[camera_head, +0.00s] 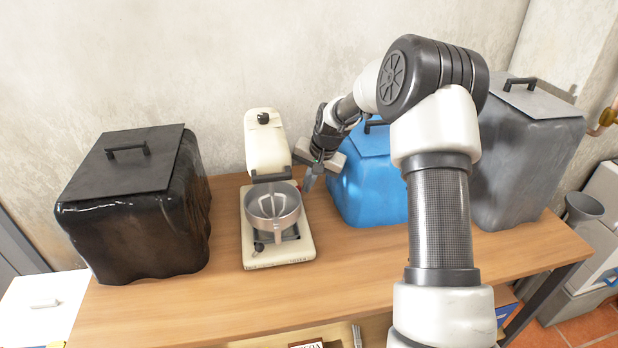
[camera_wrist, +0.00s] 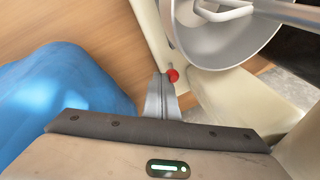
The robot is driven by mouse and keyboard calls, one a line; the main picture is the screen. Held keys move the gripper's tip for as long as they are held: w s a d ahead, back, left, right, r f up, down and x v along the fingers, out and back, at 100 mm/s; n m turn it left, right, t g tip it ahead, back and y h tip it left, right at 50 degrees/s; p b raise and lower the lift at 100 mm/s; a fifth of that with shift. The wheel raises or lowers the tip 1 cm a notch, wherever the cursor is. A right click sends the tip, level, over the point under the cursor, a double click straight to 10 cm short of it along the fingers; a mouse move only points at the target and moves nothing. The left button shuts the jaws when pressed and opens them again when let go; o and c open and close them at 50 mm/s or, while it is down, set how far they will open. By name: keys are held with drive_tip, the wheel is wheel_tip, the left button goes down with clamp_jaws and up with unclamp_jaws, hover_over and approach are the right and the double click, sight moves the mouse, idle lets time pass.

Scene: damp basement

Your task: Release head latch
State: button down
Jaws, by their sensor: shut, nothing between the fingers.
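A cream stand mixer (camera_head: 266,140) stands on the wooden table, its head appearing tipped up and back. The bowl also shows in the wrist view (camera_wrist: 225,52). My gripper (camera_head: 308,184) is shut and empty at the mixer's right side. In the wrist view its fingertips (camera_wrist: 163,82) are right beside the red knob; I cannot tell whether they touch it.
A blue lidded bin (camera_head: 362,185) stands close to the right of my gripper. A black lidded bin (camera_head: 135,205) is left of the mixer, and a grey one (camera_head: 530,150) is at the far right. A wall is behind. The table front (camera_head: 200,310) is clear.

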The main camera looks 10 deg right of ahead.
drive_tip(key=shift+w+r+g+p, duration=0.15)
drive_tip(key=shift+w+p, duration=0.2)
drive_tip(key=shift+w, duration=0.25)
drive_tip(key=shift+w+r+g+p, duration=0.15)
drive_tip(key=shift+w+p, duration=0.2)
drive_tip(key=shift+w, duration=0.25)
drive_tip(key=shift+r+p, duration=0.45)
drive_tip(key=shift+r, duration=0.3)
drive_tip(key=p+v, duration=0.1)
drive_tip(key=v, duration=1.6)
drive_tip(key=shift+r+p, duration=0.15)
drive_tip(key=shift+p, duration=0.25)
